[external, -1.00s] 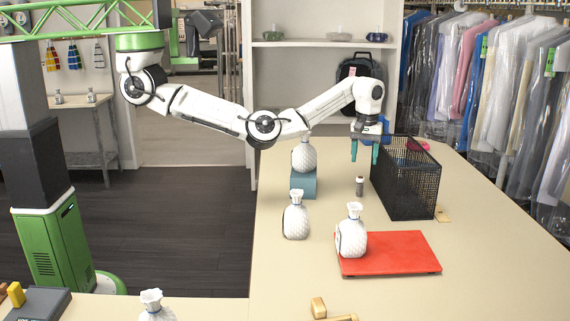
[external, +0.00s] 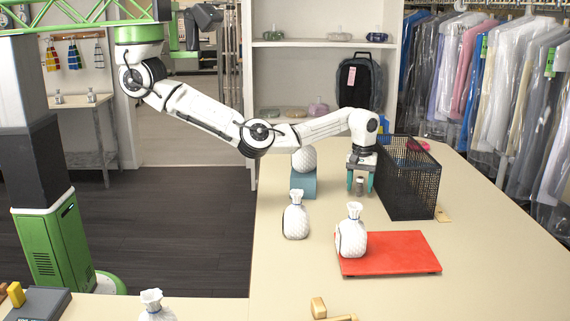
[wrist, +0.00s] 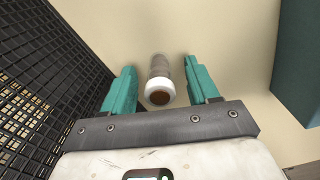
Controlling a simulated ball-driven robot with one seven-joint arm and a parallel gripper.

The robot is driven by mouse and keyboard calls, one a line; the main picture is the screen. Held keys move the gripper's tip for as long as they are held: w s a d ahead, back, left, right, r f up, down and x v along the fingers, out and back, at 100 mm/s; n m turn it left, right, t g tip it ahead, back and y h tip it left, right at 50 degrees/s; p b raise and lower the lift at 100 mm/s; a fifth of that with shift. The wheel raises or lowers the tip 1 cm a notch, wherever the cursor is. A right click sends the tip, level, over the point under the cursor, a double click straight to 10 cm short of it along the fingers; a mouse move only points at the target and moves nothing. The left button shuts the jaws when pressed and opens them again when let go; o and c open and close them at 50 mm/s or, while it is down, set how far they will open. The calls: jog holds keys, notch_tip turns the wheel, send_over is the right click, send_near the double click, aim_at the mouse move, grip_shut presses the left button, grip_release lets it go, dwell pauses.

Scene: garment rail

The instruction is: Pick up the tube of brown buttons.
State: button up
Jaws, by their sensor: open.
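The tube of brown buttons (external: 360,187) stands upright on the table, left of the black mesh basket. In the wrist view the tube (wrist: 160,80) shows from above, with a white rim or cap around a brown top and a grey, see-through body. My gripper (external: 360,184) points down over it, with the teal fingers open on either side of the tube. In the wrist view my gripper's fingers (wrist: 160,84) flank the tube, with a visible gap on each side. Neither finger appears to touch it.
The black mesh basket (external: 425,195) stands close to the right of my gripper. A teal block (external: 304,184) carries a white patterned bag (external: 304,160) to the left.

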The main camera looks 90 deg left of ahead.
grip_shut()
dwell(0.5)
